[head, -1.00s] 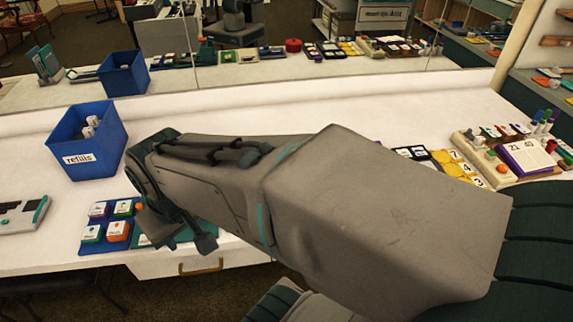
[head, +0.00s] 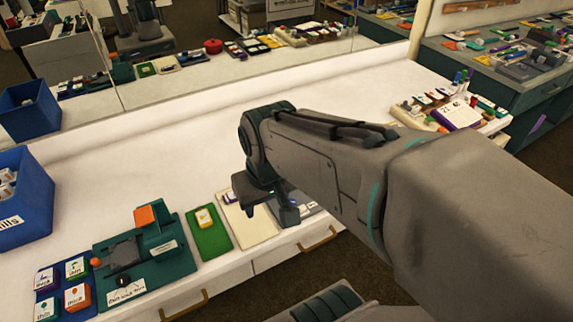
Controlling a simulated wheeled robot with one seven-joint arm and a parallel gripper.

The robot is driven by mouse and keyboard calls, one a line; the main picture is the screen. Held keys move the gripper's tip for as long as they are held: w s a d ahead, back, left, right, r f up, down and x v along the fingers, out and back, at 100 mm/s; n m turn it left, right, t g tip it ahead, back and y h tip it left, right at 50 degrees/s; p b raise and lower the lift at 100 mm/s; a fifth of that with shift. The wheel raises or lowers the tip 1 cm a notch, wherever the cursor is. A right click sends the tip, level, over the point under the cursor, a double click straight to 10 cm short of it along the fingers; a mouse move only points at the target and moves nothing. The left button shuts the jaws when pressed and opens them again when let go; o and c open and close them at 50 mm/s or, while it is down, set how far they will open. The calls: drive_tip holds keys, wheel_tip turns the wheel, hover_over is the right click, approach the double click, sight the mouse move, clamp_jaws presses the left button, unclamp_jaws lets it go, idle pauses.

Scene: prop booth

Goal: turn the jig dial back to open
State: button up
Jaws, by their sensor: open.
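The jig (head: 160,251) is a dark green fixture with a grey plate and an orange block on it, at the lower left of the bench in the head view. A small dark round knob (head: 122,281), which looks like the dial, sits at its front by a white label. Its setting is too small to tell. My gripper (head: 267,207) is open, to the right of the jig and apart from it, over a cream board (head: 246,226). My forearm hides part of the bench behind it.
A blue tray with several labelled blocks (head: 35,309) lies left of the jig. A green board (head: 203,247) with a yellow-white block lies right of it. A blue refills bin (head: 36,194) stands at the left edge. The bench middle is clear, before a mirror.

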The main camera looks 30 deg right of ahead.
drive_tip(key=w+d+f+g, duration=0.2)
drive_tip(key=w+d, duration=0.4)
drive_tip(key=w, duration=0.2)
drive_tip(key=n, duration=0.1)
approach(290, 202)
drive_tip(key=shift+n+g, duration=0.3)
drive_tip(key=shift+g, duration=0.1)
drive_tip(key=f, duration=0.8)
drive_tip(key=shift+w+f+b, duration=0.3)
drive_tip(key=shift+w+f, duration=0.05)
drive_tip(key=shift+f, duration=0.05)
drive_tip(key=c, duration=1)
